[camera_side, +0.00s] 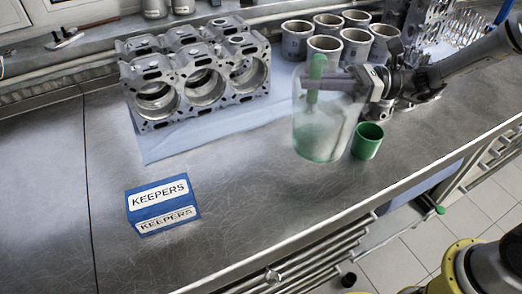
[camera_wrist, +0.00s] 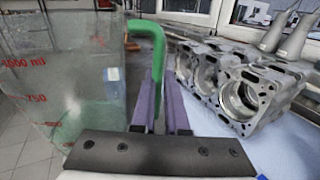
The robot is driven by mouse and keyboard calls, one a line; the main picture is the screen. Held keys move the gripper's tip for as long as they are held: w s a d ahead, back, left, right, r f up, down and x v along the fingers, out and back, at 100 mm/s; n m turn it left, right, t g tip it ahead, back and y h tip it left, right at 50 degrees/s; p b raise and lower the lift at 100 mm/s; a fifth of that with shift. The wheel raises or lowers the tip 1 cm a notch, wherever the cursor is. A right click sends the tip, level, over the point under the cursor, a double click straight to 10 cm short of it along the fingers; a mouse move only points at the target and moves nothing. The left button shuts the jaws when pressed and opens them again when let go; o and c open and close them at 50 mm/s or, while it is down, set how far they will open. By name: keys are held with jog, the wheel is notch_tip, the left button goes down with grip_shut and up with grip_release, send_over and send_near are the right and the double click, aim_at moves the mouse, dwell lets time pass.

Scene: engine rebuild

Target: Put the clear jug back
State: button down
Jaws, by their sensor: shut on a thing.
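The clear jug (camera_side: 328,122) has a green handle and a green tint at its bottom. It looks upright in the side view, in front of the row of cylinders. My gripper (camera_side: 350,84) is shut on its green handle. In the wrist view, the jug (camera_wrist: 62,75) fills the left side and shows red volume marks. There the green handle (camera_wrist: 150,45) runs down between my gripper's purple fingers (camera_wrist: 162,105). Whether the jug's bottom touches the bench or hangs just above it, I cannot tell.
A green cup (camera_side: 367,141) stands close to the jug's right. An engine block (camera_side: 195,75) sits on a blue cloth (camera_side: 190,143) to the left. Several metal cylinders (camera_side: 323,47) stand behind. A blue KEEPERS box (camera_side: 162,204) is front left; bare bench (camera_side: 250,210) lies right of it.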

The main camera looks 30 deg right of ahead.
jog(key=shift+w+a+f, duration=0.15)
jog(key=shift+w+a, duration=0.05)
jog(key=shift+a, duration=0.25)
jog(key=shift+w+a+f, duration=0.8)
jog(key=shift+w+f, duration=1.25)
jog(key=shift+f, duration=0.05)
jog(key=shift+w+a+f, duration=0.85)
jog(key=shift+w+f, duration=1.25)
jog(key=shift+w+a+f, duration=0.8)
jog(key=shift+w+f, duration=1.25)
jog(key=shift+f, duration=0.05)
jog(key=c, duration=1.4)
grip_release()
jog(key=shift+f, duration=0.2)
jog(key=o, duration=0.5)
